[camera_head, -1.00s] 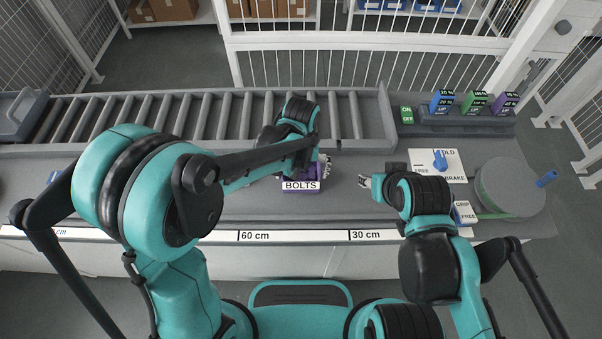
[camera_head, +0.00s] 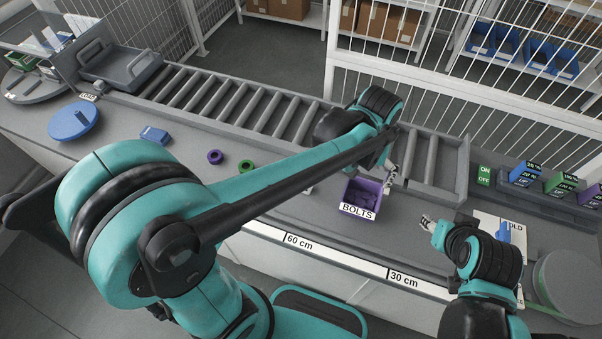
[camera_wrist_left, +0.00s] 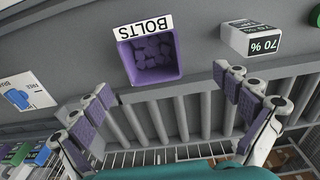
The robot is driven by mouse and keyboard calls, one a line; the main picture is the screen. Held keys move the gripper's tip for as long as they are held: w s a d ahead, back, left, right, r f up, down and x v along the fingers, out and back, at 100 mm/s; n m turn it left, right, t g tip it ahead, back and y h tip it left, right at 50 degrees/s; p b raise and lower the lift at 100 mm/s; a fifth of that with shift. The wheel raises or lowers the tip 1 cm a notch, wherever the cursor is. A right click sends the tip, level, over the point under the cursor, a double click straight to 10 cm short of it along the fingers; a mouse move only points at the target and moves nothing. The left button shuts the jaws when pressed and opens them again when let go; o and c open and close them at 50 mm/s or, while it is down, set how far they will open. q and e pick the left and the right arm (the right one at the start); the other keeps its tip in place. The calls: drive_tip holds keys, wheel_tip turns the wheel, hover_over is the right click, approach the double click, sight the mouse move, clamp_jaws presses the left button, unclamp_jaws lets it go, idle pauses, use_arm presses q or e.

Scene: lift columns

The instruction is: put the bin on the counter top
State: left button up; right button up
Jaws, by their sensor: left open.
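The purple bin (camera_head: 362,198) with a white BOLTS label stands upright on the grey counter top (camera_head: 405,208), in front of the roller conveyor. Purple contents fill its bottom in the left wrist view (camera_wrist_left: 152,62). My left gripper (camera_head: 390,178) is at the bin's back right in the head view. In the left wrist view its padded fingers (camera_wrist_left: 165,98) are wide apart and empty, with the bin ahead between their lines. My right gripper (camera_head: 428,222) is over the counter to the right of the bin; its jaw gap is too small to judge.
The roller conveyor (camera_head: 240,115) runs behind the bin. A purple ring (camera_head: 215,157), a green ring (camera_head: 246,166) and a blue block (camera_head: 155,135) lie to the left. A white 70 % block (camera_wrist_left: 250,38) is beside the bin. A grey tray (camera_head: 120,68) is far left.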

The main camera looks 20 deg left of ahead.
use_arm(q)
drive_tip(key=s+a+r+t, duration=0.1)
drive_tip(key=s+a+t, duration=0.2)
drive_tip(key=a, duration=0.5)
drive_tip(key=s+a+r+t, duration=0.2)
drive_tip(key=s+a+t, duration=0.1)
drive_tip(key=s+a, duration=0.3)
drive_tip(key=shift+a+r, duration=0.3)
drive_tip(key=shift+a, duration=0.65)
drive_tip(key=shift+f, duration=0.1)
wheel_tip(320, 180, down, 4)
drive_tip(key=b, duration=0.4)
drive_tip(key=shift+f+b, duration=0.2)
drive_tip(key=shift+b, duration=0.1)
